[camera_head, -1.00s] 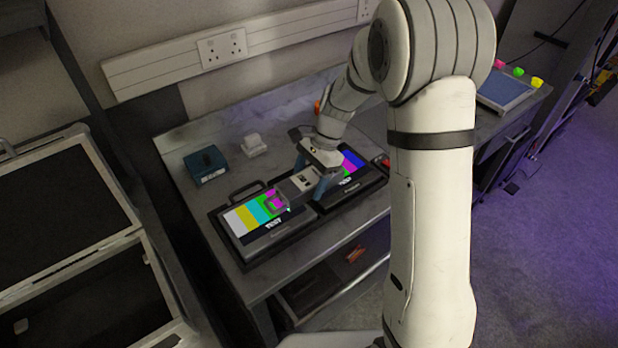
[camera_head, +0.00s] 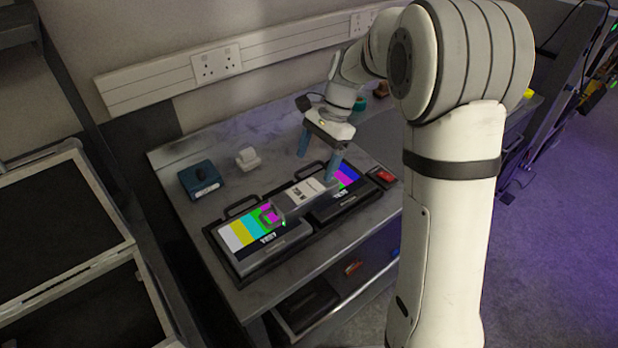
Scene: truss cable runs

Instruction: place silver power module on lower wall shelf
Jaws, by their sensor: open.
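The silver power module (camera_head: 303,192) is a grey box with a pale label and a handle at its left end. It lies across the two colour-bar test monitors on the desk, over the inner parts of their screens. My gripper (camera_head: 317,168) has blue fingers spread wide and holds nothing. It is just above and behind the module's right half; the near finger's tip overlaps the module in the picture, and I cannot tell whether they touch. I cannot make out a lower wall shelf for certain.
The left monitor (camera_head: 248,237) and right monitor (camera_head: 347,177) sit side by side on the grey desk (camera_head: 185,150). A blue box (camera_head: 200,178), a white block (camera_head: 248,158) and a red item (camera_head: 386,176) stand near them. An open case (camera_head: 70,235) is at left. A socket rail runs along the wall.

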